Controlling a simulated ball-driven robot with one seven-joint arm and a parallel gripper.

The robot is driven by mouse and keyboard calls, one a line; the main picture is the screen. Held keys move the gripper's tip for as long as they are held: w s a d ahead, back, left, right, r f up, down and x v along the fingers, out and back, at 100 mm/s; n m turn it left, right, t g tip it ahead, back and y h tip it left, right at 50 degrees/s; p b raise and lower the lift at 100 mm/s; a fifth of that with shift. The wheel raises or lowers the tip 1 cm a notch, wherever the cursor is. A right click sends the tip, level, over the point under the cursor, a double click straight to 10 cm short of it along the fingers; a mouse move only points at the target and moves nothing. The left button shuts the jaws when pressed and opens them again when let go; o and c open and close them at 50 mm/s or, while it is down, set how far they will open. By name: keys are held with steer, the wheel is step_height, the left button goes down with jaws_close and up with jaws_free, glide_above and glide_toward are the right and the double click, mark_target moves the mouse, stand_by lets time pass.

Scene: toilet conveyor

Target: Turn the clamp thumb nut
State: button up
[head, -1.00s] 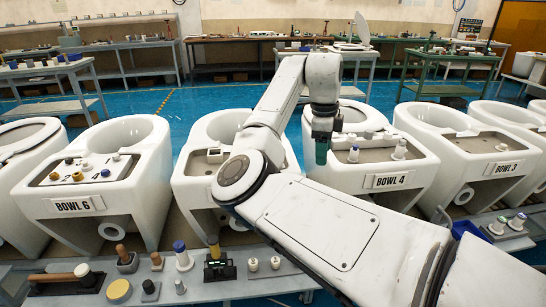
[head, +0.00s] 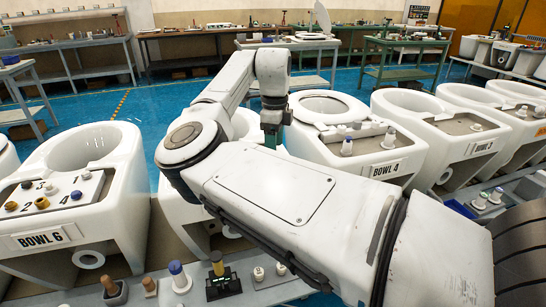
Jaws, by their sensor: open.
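My gripper (head: 271,138) hangs down, dark green, at the end of my white arm. It appears in front of the gap between the bowl marked BOWL 4 (head: 330,135) and the unmarked bowl to its left (head: 243,124). It is small here, its fingertips are hard to make out, and I see nothing held in it. I cannot pick out a clamp thumb nut for certain. A black-based fixture with a yellow-brown top (head: 219,275) stands on the front bench; I cannot tell whether it is the clamp. My arm hides much of the unmarked bowl and part of the bench.
The bowl marked BOWL 6 (head: 85,180) carries several knobs on its deck. A blue-topped bottle (head: 178,276) and small white fittings (head: 259,274) stand on the front bench. More bowls line the right. Blue floor (head: 150,97) lies open behind the row.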

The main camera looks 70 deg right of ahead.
steer(key=shift+s+f, duration=0.1)
steer(key=shift+f, duration=2.35)
steer(key=shift+c, duration=0.4)
steer(key=c, duration=1)
steer(key=shift+o, duration=0.2)
steer(key=shift+r+p, duration=0.1)
steer(key=shift+p, duration=0.25)
